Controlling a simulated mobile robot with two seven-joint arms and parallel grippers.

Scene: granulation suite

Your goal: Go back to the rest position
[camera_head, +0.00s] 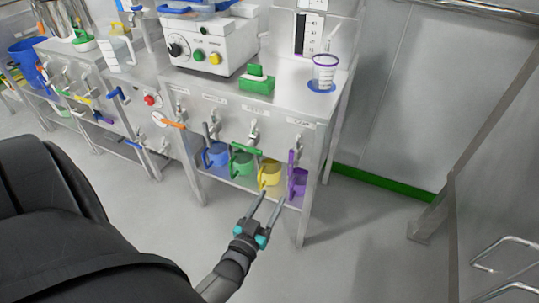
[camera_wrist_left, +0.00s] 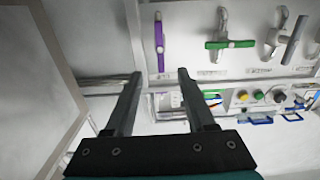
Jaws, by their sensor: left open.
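My left gripper (camera_head: 265,205) is open and empty. In the head view it is low in front of the bench, with its fingers pointing up toward the yellow cup (camera_head: 269,174) and the purple cup (camera_head: 298,181). The left wrist view shows its two fingers (camera_wrist_left: 158,90) spread with nothing between them. Beyond them are the bench's front panel, a purple handle (camera_wrist_left: 159,42) and a green handle (camera_wrist_left: 230,44). I cannot tell from these views whether the fingertips touch anything. My right gripper is not in view.
The steel bench (camera_head: 300,98) carries a white machine (camera_head: 213,45), a green block (camera_head: 257,80) and a clear beaker (camera_head: 323,72). A blue cup (camera_head: 215,154) and a green cup (camera_head: 242,163) hang below. Open floor (camera_head: 350,240) lies right of the bench; a metal frame (camera_head: 440,205) stands further right.

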